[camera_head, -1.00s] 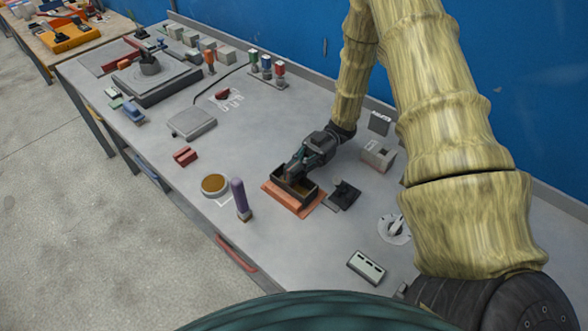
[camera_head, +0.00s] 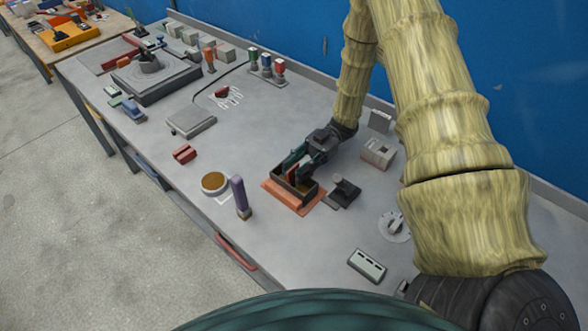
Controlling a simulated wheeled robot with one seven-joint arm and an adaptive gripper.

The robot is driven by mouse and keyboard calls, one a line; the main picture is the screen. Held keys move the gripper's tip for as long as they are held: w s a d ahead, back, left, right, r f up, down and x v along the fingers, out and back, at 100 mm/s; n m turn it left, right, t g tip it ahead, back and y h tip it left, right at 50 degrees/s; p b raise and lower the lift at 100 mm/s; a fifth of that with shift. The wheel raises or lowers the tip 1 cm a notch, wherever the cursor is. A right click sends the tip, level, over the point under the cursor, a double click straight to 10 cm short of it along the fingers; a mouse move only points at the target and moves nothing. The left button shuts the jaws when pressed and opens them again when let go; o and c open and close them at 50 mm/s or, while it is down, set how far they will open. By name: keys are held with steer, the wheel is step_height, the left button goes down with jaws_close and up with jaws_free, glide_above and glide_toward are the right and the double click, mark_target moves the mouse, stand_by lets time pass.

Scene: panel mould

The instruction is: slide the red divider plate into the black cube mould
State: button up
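The black cube mould (camera_head: 313,195) is an open dark box on an orange base plate (camera_head: 284,198) on the bench. My gripper (camera_head: 298,168) points down at the mould from its back right. Its fingers are spread apart, one towards the left wall and one over the inside. A small red patch, which looks like the red divider plate (camera_head: 292,174), shows upright between the fingers at the mould's left inner side. Its lower part is hidden by the mould wall, so I cannot tell how deep it sits.
A dark block with a knob (camera_head: 345,190) stands right of the mould. A purple-handled tool (camera_head: 240,196) and a round brown-topped dish (camera_head: 214,183) are to the left. A grey box (camera_head: 378,153) stands behind right. The bench in front is clear.

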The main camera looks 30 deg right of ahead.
steer(key=v, duration=0.6)
steer(key=shift+w+d, duration=0.1)
steer(key=shift+d, duration=0.15)
steer(key=x, duration=0.7)
steer(key=shift+a, duration=0.15)
steer(key=shift+a+r, duration=0.15)
steer(key=shift+a, duration=0.05)
steer(key=shift+r, duration=0.3)
steer(key=shift+f, duration=0.1)
